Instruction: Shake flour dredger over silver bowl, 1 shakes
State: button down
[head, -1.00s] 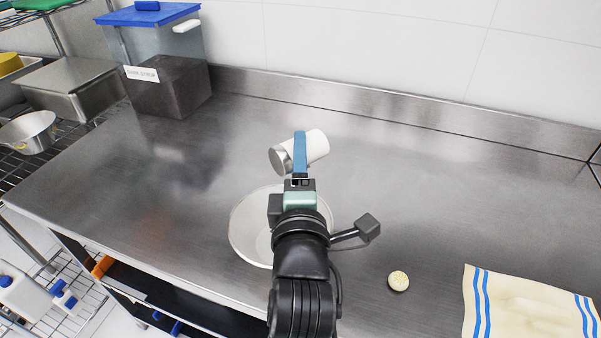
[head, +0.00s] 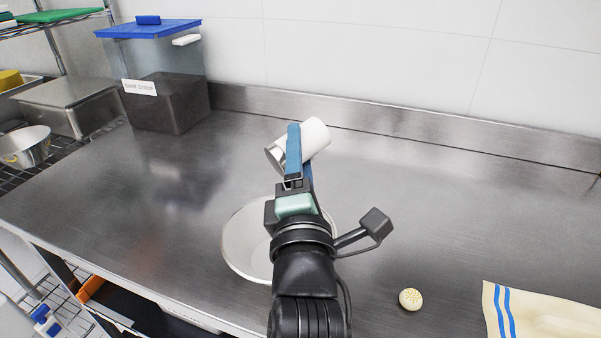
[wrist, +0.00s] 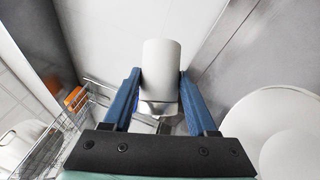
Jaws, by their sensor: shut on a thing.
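The flour dredger is a white cylinder (head: 316,139) with a metal end, seen above the counter in the head view. My gripper (head: 293,150) is shut on it, with blue fingers on its sides. The dredger is tilted, its metal end pointing down and left. It also shows between the fingers in the wrist view (wrist: 161,72). The silver bowl (head: 238,243) stands on the counter, partly hidden under my gripper and arm. In the head view the dredger appears beyond the bowl's far rim; its height above the bowl is hard to tell.
A clear bin with a blue lid (head: 150,29) and dark contents stands at the back left. A small round pale item (head: 410,299) and a striped towel (head: 545,312) lie on the right. Wire shelving with a metal pan (head: 25,145) is at left. The counter's right middle is clear.

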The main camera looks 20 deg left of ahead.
jog(key=shift+r, duration=0.15)
jog(key=shift+n+b, duration=0.3)
jog(key=shift+b, duration=0.1)
dwell(0.9)
jog(key=shift+r+p, duration=1.7)
jog(key=shift+r, duration=0.85)
jog(key=shift+f, duration=0.1)
